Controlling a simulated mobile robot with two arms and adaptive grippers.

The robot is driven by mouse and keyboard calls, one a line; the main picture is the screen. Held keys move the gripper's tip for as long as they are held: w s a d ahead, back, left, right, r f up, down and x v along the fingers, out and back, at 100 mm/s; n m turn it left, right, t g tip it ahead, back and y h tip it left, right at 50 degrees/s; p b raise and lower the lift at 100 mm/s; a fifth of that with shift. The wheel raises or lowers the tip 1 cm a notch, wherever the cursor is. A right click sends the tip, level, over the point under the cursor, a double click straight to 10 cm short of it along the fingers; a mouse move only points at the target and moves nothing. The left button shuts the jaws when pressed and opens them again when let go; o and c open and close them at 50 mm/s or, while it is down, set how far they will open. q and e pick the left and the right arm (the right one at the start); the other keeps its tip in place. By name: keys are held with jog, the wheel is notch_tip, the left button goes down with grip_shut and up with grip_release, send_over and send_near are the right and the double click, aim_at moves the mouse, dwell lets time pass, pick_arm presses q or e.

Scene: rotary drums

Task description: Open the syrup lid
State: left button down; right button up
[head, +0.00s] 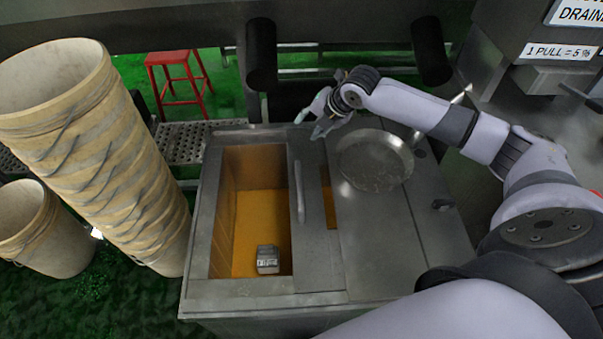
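The metal syrup tank (240,287) stands in the middle of the head view. Its large left opening shows orange syrup (258,215) inside. A narrow metal lid panel (316,228) with a long bar handle (299,191) lies right of this opening. A thin gap right of the panel also shows orange. My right gripper (311,124) is at the tank's far edge, above the far end of the panel and beyond the handle. Its fingers look spread and hold nothing visible; contact with the panel cannot be told. My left gripper is not in view.
A round metal pan (374,160) sits on the tank's right top. A small grey block (267,260) is inside the opening. Stacked buckets (105,150) lean close on the left, beside a single bucket (45,230). A red stool (178,78) stands behind.

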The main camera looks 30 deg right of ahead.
jog(key=s+a+r+n+g, duration=0.3)
jog(key=s+r+n+g, duration=0.2)
jog(key=s+r, duration=0.25)
send_near(300, 179)
jog(key=shift+g, duration=0.3)
jog(key=f, duration=0.3)
jog(key=a+f, duration=0.1)
jog(key=f, duration=0.1)
jog(key=w+f, duration=0.1)
jog(key=f, duration=0.2)
jog(key=shift+w+a+f, duration=0.1)
jog(key=shift+a+f, duration=0.15)
jog(key=shift+f, duration=0.15)
jog(key=shift+c, duration=0.4)
grip_shut()
jog(key=shift+p, duration=0.3)
